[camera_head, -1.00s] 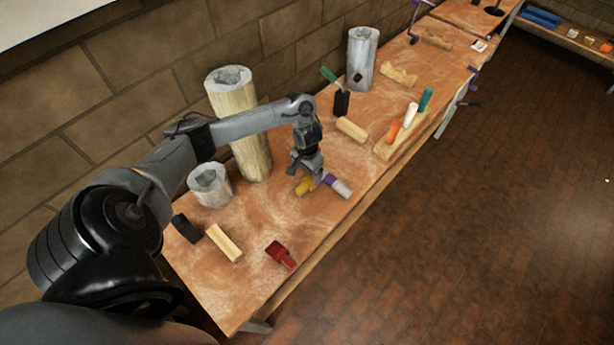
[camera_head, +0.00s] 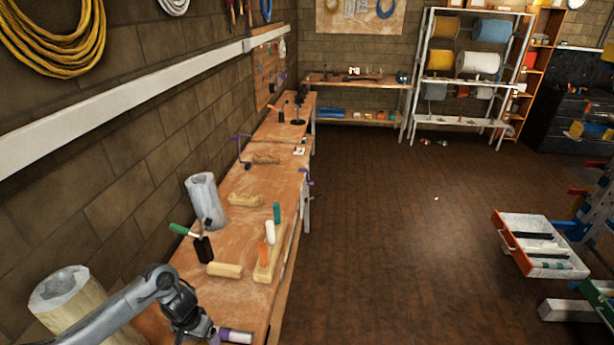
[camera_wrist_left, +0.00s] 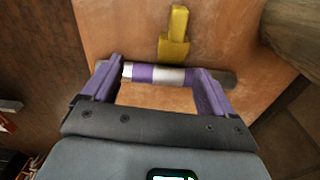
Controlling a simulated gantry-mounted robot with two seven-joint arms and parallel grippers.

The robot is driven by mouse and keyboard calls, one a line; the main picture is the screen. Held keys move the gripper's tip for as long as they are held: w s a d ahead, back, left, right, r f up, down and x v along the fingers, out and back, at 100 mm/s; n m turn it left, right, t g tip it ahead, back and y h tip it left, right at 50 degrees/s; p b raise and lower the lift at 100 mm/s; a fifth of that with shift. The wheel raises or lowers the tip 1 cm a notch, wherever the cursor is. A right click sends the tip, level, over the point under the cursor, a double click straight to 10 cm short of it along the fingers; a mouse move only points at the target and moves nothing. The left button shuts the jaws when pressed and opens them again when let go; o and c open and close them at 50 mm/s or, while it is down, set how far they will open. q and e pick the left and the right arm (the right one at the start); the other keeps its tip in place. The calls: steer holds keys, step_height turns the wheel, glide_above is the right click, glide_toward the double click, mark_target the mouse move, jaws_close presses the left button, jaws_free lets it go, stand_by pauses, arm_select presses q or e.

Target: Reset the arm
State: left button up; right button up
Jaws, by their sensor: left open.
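My left arm comes in at the bottom left of the head view, with its gripper (camera_head: 207,334) low over the near bench, partly cut off by the frame edge. In the left wrist view the gripper's two purple fingers (camera_wrist_left: 157,72) are spread apart and open. A cylinder with white, purple and grey bands (camera_wrist_left: 160,75) lies across the space at the fingertips; I cannot tell whether the fingers touch it. The cylinder also shows at the bottom of the head view (camera_head: 236,336). A yellow piece (camera_wrist_left: 175,40) lies on the bench just beyond it. My right gripper is not in view.
The long wooden bench (camera_head: 240,295) runs along the brick wall. It carries a grey cylinder (camera_head: 205,200), a pale log (camera_head: 70,300), a wooden block (camera_head: 225,270) and a rack of coloured handles (camera_head: 268,262). An orange-edged tray (camera_head: 540,245) stands at the right. The middle floor is clear.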

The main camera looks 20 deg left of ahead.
arm_select(q)
steer(key=d+f+m+t, duration=0.1)
steer(key=d, duration=0.4)
steer(key=d+f+m, duration=0.1)
steer(key=d, duration=0.4)
steer(key=w+d+f+m+t, duration=0.1)
steer(key=d+f+m, duration=0.1)
steer(key=d, duration=0.3)
steer(key=shift+t+h, duration=0.3)
steer(key=shift+h, duration=0.1)
steer(key=s+d+r+m+t, duration=0.1)
steer(key=s+d+r, duration=0.1)
steer(key=d, duration=0.4)
steer(key=s+d+r+m+t, duration=0.1)
steer(key=s+d+r+t, duration=0.15)
steer(key=d, duration=0.35)
steer(key=s+a+r+n+g+p, duration=0.1)
steer(key=s+a+r+n+g, duration=0.15)
steer(key=s+r, duration=0.85)
steer(key=w+p+v, duration=0.1)
steer(key=p+v, duration=0.8)
steer(key=p, duration=0.3)
steer(key=shift+w+d+r+m+y, duration=0.3)
steer(key=shift+d+r+m, duration=0.15)
steer(key=shift+r, duration=0.25)
